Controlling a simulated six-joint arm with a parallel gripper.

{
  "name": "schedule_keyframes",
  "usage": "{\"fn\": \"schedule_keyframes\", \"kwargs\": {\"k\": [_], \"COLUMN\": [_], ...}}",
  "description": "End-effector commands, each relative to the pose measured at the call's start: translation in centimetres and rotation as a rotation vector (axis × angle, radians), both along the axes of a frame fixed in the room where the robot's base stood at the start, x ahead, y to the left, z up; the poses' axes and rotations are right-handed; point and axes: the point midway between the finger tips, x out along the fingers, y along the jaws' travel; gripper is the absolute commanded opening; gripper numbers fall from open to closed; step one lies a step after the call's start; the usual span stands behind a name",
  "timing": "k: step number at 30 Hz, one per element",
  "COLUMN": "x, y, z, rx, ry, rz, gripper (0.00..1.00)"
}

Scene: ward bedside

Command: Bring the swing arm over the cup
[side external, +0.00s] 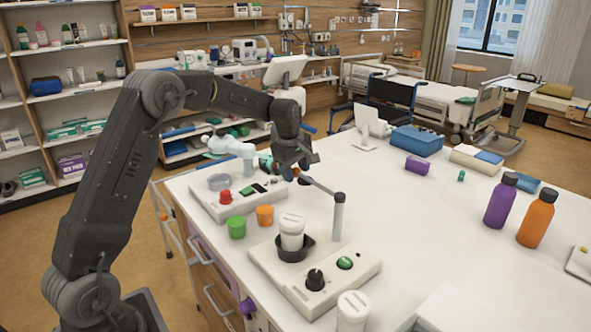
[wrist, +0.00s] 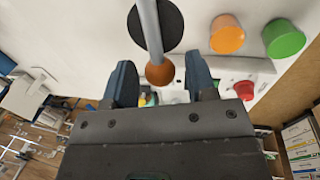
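The swing arm (side external: 318,186) is a thin grey rod reaching left from the top of a grey post (side external: 338,218). In the wrist view the rod (wrist: 149,28) ends in an orange ball (wrist: 159,73). My gripper (side external: 297,174) is at this free end. In the wrist view its fingers (wrist: 161,78) are open, one on each side of the ball, with gaps showing. A white lidded cup (side external: 291,231) stands upright in a black holder (side external: 294,254) on a cream base, left of the post. The rod is not over this cup.
An orange cup (side external: 265,215) and a green cup (side external: 237,227) stand left of the holder. A control box with a red knob (side external: 225,197) is behind them. Another white lidded container (side external: 352,308) stands in front. Purple (side external: 500,203) and orange (side external: 537,219) bottles are right; the table between is mostly clear.

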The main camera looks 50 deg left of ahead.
Motion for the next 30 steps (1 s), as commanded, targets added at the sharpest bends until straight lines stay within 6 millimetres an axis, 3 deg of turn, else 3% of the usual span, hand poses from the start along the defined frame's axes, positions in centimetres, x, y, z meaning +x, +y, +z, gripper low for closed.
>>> {"fn": "schedule_keyframes", "kwargs": {"k": [16, 30], "x": [0.0, -1.0], "y": [0.0, -0.1], "z": [0.1, 0.2], "rx": [0.0, 0.0], "ry": [-0.001, -0.004], "rz": [0.001, 0.066], "gripper": [0.0, 0.0]}}
